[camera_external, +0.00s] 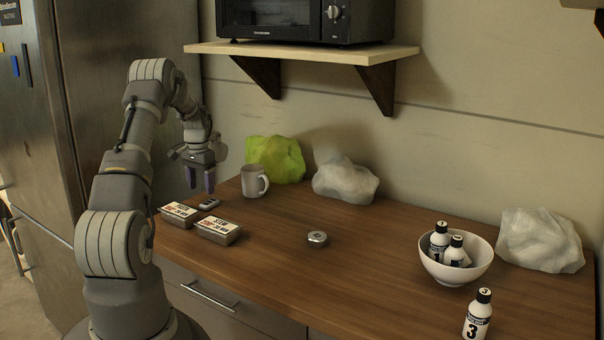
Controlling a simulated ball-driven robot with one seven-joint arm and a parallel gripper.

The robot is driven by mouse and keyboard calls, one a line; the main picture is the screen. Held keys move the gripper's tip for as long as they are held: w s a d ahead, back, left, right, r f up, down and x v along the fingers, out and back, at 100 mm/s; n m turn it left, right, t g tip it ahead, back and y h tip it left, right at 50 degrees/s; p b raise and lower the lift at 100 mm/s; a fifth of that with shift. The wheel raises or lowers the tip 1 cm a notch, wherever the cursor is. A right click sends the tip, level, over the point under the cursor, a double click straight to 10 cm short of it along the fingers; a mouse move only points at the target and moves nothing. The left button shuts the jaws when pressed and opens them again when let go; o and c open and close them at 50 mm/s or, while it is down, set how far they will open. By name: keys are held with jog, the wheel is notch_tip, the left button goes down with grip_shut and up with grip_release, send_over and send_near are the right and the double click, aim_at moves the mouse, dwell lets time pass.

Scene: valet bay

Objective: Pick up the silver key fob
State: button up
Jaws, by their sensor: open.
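A small grey, rounded object that looks like the silver key fob (209,204) lies flat on the wooden counter (370,275), near its left end. It is just behind the two labelled containers and left of the mug. My gripper (200,182) points down with its purple-tipped fingers apart and nothing between them. In the picture it is just above the fob, clear of the counter. The exact distance between them cannot be told from this view.
Two labelled containers (218,231) (179,214) and a grey mug (254,181) stand close to the fob. A round silver tin (317,238) sits mid-counter. Crumpled bags (276,158) (345,180) line the wall. A white bowl (455,271) holds bottles at right. A shelf (300,53) overhangs.

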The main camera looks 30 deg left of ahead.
aim_at(204, 205)
jog(key=f+b, duration=0.1)
jog(key=f, duration=0.2)
jog(key=f+b, duration=0.1)
jog(key=f, duration=0.2)
jog(key=shift+w+a+f, duration=0.1)
jog(key=shift+w+f, duration=0.1)
jog(key=shift+f, duration=0.1)
jog(key=shift+r, duration=0.15)
jog(key=c, duration=1.1)
